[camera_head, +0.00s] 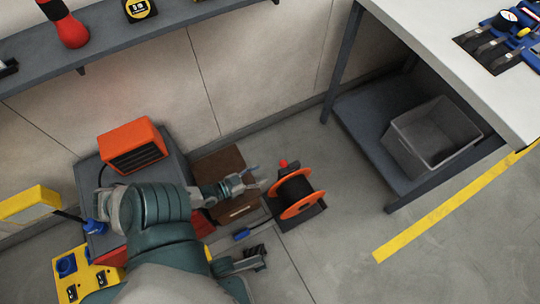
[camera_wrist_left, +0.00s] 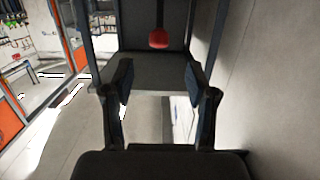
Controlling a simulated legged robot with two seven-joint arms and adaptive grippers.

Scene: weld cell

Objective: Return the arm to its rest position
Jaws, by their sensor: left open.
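My teal and grey left arm rises from the bottom of the head view and bends over the dark equipment. My left gripper (camera_head: 256,178) is open and empty, just left of the orange cable reel. In the left wrist view the open jaws (camera_wrist_left: 160,85) have nothing between them; beyond them are a grey shelf and a red-tipped thing (camera_wrist_left: 159,38). Lower in the head view, a dark jaw-like part shows beside a teal link; whether it is my right gripper, and its opening, I cannot tell.
An orange cable reel (camera_head: 296,192) stands on the floor. An orange box (camera_head: 133,146) sits on a dark unit beside my arm. A grey bin (camera_head: 434,134) rests on the workbench's lower shelf. A wall shelf (camera_head: 120,38) runs along the top left. The right floor is clear.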

